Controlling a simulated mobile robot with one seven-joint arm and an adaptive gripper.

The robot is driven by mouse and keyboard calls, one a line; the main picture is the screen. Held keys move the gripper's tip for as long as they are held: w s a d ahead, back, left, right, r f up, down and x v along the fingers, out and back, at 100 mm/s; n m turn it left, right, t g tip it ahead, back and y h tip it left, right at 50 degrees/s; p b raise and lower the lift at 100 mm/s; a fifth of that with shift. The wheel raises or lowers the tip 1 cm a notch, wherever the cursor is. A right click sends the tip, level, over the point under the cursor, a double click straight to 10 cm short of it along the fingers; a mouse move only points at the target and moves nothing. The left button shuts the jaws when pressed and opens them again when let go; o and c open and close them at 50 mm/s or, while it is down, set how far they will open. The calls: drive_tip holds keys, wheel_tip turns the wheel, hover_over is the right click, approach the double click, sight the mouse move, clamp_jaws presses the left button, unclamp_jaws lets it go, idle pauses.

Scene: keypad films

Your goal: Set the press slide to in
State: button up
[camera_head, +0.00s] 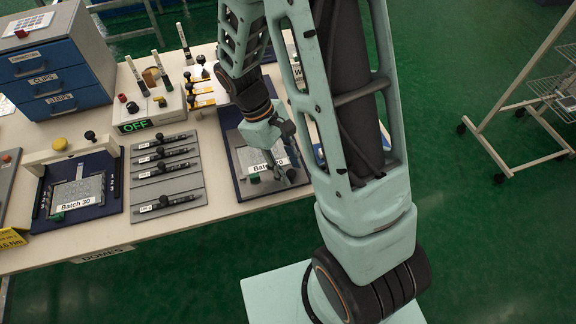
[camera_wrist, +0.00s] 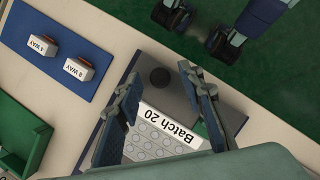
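A press (camera_head: 75,156) with a pale bridge and yellow knob stands over a dark blue base at the left of the bench. Under it lies a grey plate labelled "Batch 30" (camera_head: 76,204). My gripper (camera_head: 284,165) is over another dark blue base with a "Batch 20" plate (camera_head: 262,156). In the wrist view my gripper (camera_wrist: 160,75) is open, with its fingers apart either side of the "Batch 20" label and a black round knob (camera_wrist: 160,77); contact is unclear.
A grey panel (camera_head: 166,168) with several black sliders lies between the two bases. Behind it is a box with a green "OFF" display (camera_head: 134,126). Blue drawers (camera_head: 62,82) stand at the back left. A wheeled rack (camera_head: 520,100) stands right, with clear green floor before it.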

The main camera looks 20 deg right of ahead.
clamp_jaws()
